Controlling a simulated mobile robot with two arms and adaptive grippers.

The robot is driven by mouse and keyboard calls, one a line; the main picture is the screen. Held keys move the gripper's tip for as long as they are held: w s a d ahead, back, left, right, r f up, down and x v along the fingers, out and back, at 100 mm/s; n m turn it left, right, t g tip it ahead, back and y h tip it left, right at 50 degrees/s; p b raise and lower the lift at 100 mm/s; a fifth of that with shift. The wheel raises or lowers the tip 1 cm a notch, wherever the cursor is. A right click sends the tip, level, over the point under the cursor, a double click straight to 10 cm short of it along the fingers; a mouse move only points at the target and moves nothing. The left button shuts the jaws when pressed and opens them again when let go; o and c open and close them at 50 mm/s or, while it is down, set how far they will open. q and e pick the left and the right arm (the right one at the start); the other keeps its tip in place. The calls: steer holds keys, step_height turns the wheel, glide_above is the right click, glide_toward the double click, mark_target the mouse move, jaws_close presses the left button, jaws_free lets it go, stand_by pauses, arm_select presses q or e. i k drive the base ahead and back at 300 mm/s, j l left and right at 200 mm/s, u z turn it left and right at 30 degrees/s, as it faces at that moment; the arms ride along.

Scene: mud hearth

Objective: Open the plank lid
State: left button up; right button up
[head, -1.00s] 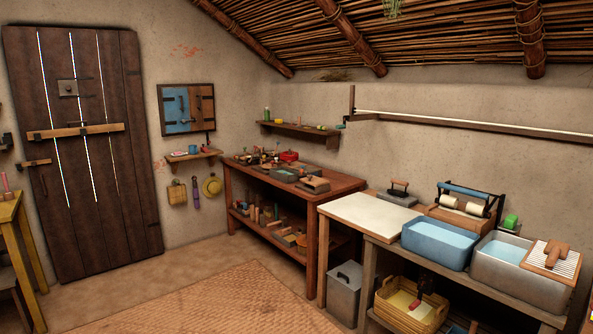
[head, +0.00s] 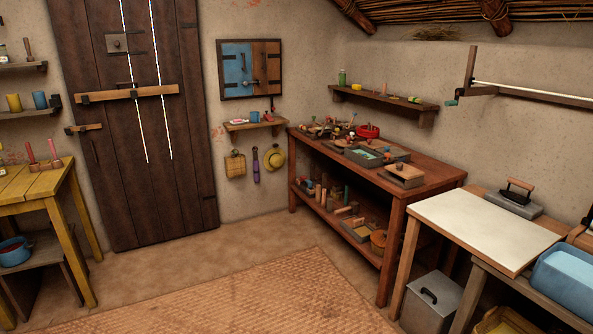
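I cannot tell for certain which thing is the plank lid. A small wooden lid with a knob (head: 404,170) lies on a low box at the right end of the brown workbench (head: 432,182), and it looks closed. A grey bin (head: 432,302) with a dark handle on its closed top stands on the floor below the white-topped table. Neither of my grippers is in view, and nothing is being touched.
The plank door (head: 135,200) is shut with a wooden bar (head: 130,94) across it. A yellow table (head: 35,183) stands at the left. The white-topped table (head: 480,228) and a blue basin (head: 570,275) are at the right. The floor with a woven mat (head: 250,295) is clear.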

mark_target(373, 143)
steer(key=i+z, duration=0.2)
steer(key=i, duration=0.3)
steer(key=i+j+z, duration=0.15)
steer(key=i, duration=0.35)
steer(key=i+j+z, duration=0.2)
steer(key=i, duration=0.3)
steer(key=i+j+z, duration=0.15)
steer(key=i+j, duration=0.2)
steer(key=i, duration=0.1)
